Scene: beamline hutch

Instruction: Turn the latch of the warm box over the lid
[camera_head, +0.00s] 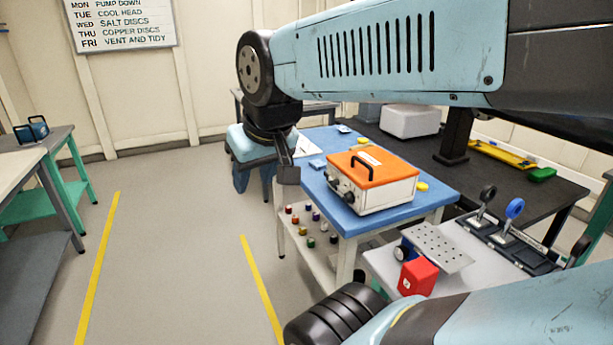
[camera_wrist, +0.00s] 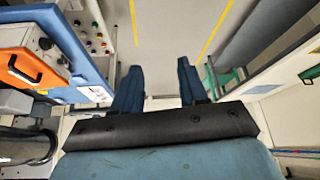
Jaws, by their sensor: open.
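The warm box (camera_head: 385,194) has a white body and an orange lid (camera_head: 372,166) with a black handle on top. It stands on a blue-topped table, lid down. Dark fittings (camera_head: 341,188) sit on its left-facing side; the latch is too small to tell apart among them. The lid also shows at the left edge of the wrist view (camera_wrist: 32,72). My gripper (camera_head: 254,188) hangs in the air left of the box, well apart from it, fingers pointing down. In the wrist view its two blue fingers (camera_wrist: 157,72) are spread with nothing between them.
The blue table (camera_head: 325,150) has a lower shelf with several small coloured items. A grey bench with a red block (camera_head: 417,277) and levers (camera_head: 514,208) stands in front right. A black bench with a white case (camera_head: 410,121) lies behind. Floor on the left is clear.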

